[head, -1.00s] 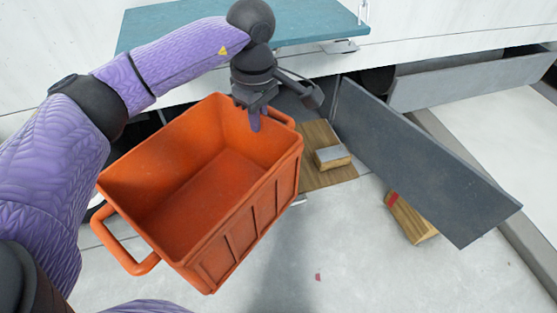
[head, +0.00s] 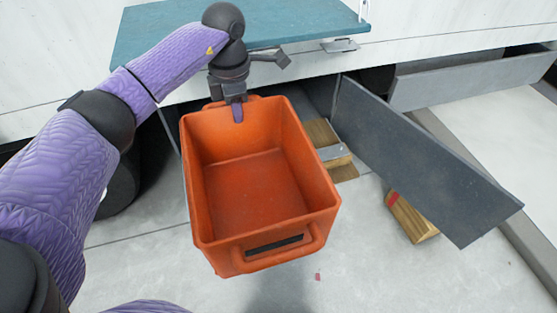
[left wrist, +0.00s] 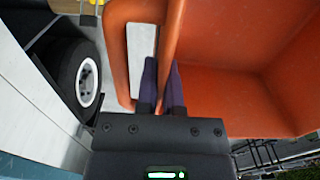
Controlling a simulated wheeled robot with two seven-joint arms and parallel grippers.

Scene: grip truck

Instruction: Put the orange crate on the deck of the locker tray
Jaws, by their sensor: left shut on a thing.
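The orange crate (head: 258,185) is empty and open at the top, in the middle of the head view. Its near handle faces me. My left gripper (head: 237,112) is shut on the crate's far end. In the left wrist view its fingers (left wrist: 162,90) are on either side of an orange bar of the crate (left wrist: 170,35). A flat teal deck (head: 270,25), which looks like the locker tray's, juts from the white truck side beyond the crate. My left forearm crosses above its left part. My right gripper is not in view.
A grey hinged panel (head: 415,155) stands out right of the crate. A wheel (left wrist: 80,78) is left of the crate in the left wrist view. The teal deck looks bare.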

